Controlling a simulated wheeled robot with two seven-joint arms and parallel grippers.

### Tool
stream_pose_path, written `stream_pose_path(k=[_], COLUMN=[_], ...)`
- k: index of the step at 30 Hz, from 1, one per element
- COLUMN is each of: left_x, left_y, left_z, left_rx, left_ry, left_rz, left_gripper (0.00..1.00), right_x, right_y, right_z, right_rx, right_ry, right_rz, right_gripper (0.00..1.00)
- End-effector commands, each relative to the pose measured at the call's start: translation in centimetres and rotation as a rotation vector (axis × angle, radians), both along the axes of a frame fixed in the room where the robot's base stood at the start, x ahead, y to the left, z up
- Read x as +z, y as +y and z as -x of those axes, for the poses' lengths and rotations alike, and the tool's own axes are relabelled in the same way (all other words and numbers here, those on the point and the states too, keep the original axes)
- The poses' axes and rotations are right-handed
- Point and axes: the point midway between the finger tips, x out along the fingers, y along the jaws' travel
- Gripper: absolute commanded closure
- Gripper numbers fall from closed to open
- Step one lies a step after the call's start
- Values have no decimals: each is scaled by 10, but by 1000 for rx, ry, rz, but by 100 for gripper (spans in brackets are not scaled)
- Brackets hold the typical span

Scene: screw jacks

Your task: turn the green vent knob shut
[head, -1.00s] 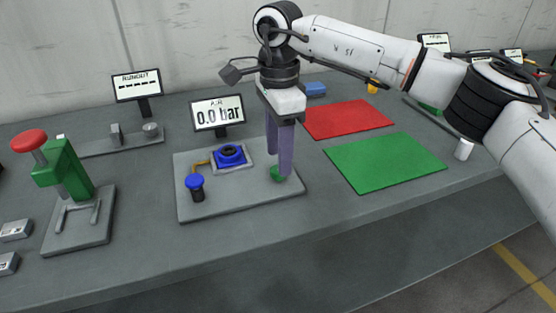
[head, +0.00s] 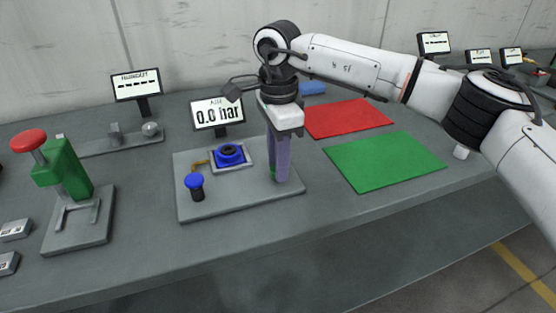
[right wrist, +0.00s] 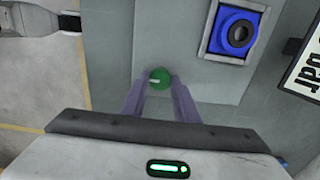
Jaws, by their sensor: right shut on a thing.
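The green vent knob (right wrist: 160,74) is round with a pale mark and sits on the grey base plate (head: 235,200). In the head view only a sliver of it (head: 272,174) shows beside the fingers. My right gripper (head: 279,177) points down over the plate's right side and is shut on the knob. In the right wrist view its two purple fingers stand on either side of the knob. The air display (head: 218,114) behind the plate reads 0.0 bar.
On the same plate are a blue ring-shaped port (head: 230,153) and a blue-topped knob (head: 195,184). A green press with a red knob (head: 62,172) stands left. Flat green (head: 385,160) and red (head: 348,118) mats lie to the right.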

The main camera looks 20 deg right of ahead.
Motion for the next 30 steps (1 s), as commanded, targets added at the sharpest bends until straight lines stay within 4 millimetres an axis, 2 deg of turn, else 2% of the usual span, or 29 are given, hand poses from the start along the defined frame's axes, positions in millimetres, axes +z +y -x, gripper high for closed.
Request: stream_pose_path(k=[11,30], left_x=[0,2], left_y=[0,1], left_z=[4,4], left_rx=[1,4], left_ry=[7,6], left_rz=[0,0], left_gripper=[69,69], right_x=[1,1], right_y=[1,1], right_z=[0,0], right_rx=[-176,-774], right_ry=[1,-1], right_rz=[-2,-3], right_gripper=[95,95])
